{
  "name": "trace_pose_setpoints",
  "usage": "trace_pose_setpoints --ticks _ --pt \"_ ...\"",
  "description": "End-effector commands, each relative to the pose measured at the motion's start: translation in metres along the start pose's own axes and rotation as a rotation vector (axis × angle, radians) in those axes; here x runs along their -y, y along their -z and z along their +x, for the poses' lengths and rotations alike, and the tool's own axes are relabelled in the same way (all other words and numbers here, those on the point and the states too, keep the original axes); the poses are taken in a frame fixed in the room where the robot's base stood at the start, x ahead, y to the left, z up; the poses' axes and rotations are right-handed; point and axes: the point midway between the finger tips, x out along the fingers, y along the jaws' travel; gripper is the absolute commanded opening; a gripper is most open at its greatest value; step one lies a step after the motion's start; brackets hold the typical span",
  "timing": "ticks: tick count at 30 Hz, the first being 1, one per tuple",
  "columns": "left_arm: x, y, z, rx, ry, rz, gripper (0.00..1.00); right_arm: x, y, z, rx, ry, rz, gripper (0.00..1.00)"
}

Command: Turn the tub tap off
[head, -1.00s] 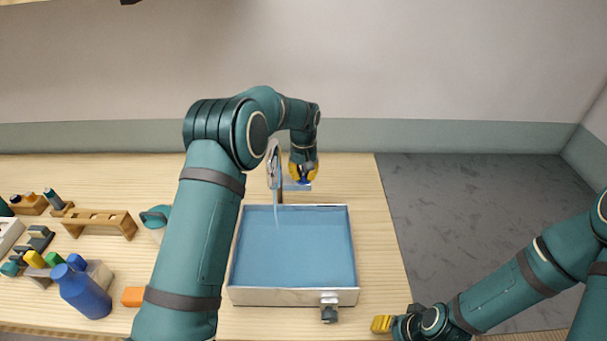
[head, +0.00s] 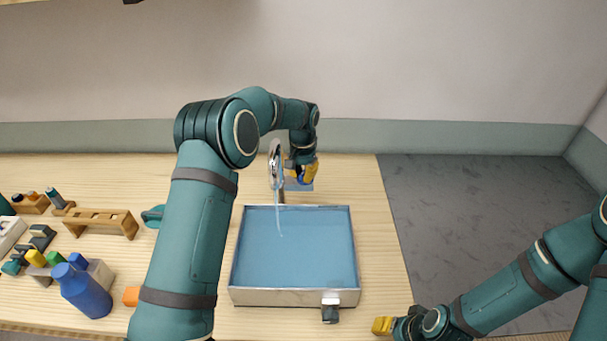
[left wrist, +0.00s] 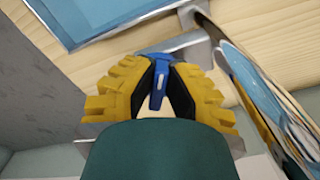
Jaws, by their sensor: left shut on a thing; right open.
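The tub (head: 344,298) is a rectangular metal-rimmed basin of blue water, and its rim also shows at the top of the left wrist view (left wrist: 125,30). The tap (head: 276,160) is a curved chrome spout behind the tub, with a thin stream of water falling from it into the tub. My left gripper (head: 302,174) is beside the spout, to its right. In the left wrist view its yellow fingers (left wrist: 157,85) are shut on the blue tap handle (left wrist: 158,75). My right gripper (head: 384,325) is open and empty near the table's front right corner.
A grey drain fitting (head: 330,308) sits on the tub's front. My left arm passes over the table left of the tub. The table right of the tub is clear.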

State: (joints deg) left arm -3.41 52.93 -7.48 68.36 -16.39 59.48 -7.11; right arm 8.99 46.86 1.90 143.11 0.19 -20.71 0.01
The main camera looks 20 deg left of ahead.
Motion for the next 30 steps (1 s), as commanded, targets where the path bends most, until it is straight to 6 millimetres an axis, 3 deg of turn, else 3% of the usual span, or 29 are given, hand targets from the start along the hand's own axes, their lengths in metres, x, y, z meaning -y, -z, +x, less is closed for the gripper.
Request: trace_pose_setpoints --ticks 9,23,24,26,27,30 --pt "0.0012 -0.0018 0.0028 0.008 -0.002 0.114 0.0 0.0 0.0 0.0001 0.0 0.0 0.0 0.47" --pt "0.0013 -0.002 0.0031 0.009 -0.002 0.13 0.0 -0.0001 -0.0001 0.0 0.0 0.0 0.0 0.47" --pt "0.0013 -0.002 0.0031 0.009 -0.002 0.13 0.18 0.0 -0.0001 0.0 0.0 0.0 0.0 0.47" --pt "0.0014 -0.0019 0.0029 0.009 -0.002 0.13 0.39 0.0 -0.0001 0.0 0.0 0.0 0.0 0.47" --pt "0.0014 -0.0017 0.0026 0.008 -0.002 0.13 0.44 -0.0001 -0.0001 0.0 0.0 0.0 0.0 0.47" --pt "0.0016 -0.0012 0.0019 0.006 -0.001 0.129 0.44 0.0 0.0 0.0 0.0 0.0 0.0 0.47"
